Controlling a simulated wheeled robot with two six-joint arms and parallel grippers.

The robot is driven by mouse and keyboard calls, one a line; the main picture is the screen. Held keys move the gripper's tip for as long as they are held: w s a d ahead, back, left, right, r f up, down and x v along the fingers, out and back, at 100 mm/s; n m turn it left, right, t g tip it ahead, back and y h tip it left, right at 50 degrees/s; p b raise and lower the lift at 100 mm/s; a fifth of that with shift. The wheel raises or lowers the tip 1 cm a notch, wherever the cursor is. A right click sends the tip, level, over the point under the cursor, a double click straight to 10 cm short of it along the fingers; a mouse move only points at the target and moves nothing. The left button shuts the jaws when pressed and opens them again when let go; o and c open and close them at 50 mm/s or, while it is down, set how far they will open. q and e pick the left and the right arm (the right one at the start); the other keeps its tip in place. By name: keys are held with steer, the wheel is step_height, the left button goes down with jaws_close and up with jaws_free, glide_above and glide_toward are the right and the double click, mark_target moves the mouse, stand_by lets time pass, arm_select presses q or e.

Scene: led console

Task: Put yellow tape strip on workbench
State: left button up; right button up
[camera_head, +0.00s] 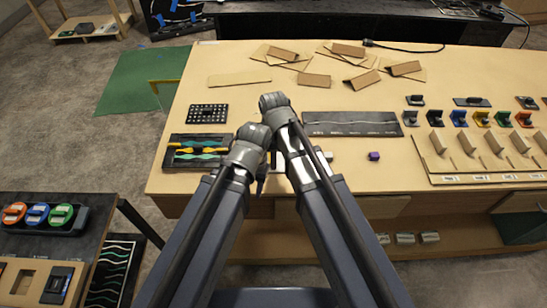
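A yellow strip (185,150), apparently the yellow tape strip, lies in a black tray (174,164) at the left front of the wooden workbench (245,60). Green strips (205,157) lie in the same tray. My two arms reach up from the bottom middle, close together, over the workbench's front edge. The left arm's end is just right of the tray and hides its right part. The right arm's end reaches farther back. A small dark tip (261,186) shows below the left arm's end; I cannot tell whose it is. Neither gripper's fingers show clearly.
A black perforated block (208,113) stands behind the tray. A long dark panel (350,124), a purple cube (374,156) and a slotted wooden rack (480,155) lie to the right. Cardboard pieces (310,80) lie at the back. A side table with coloured reels (37,214) stands at lower left.

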step_height(320, 180, up, 11)
steer(key=p, duration=1)
steer(key=shift+p, duration=0.3)
steer(key=shift+r, duration=0.1)
steer(key=s+d+n, duration=0.3)
steer(key=d+n, duration=0.5)
steer(key=n, duration=0.1)
steer(key=s+d+n, duration=0.3)
steer(key=d+n, duration=0.6)
steer(key=s+a+f+n+h+b, duration=0.1)
steer(key=s+a+f+n+b, duration=0.2)
steer(key=a+f+b, duration=0.8)
steer(key=shift+s+a+f+n+b, duration=0.3)
steer(key=shift+s+n+b, duration=0.1)
steer(key=shift+s, duration=0.75)
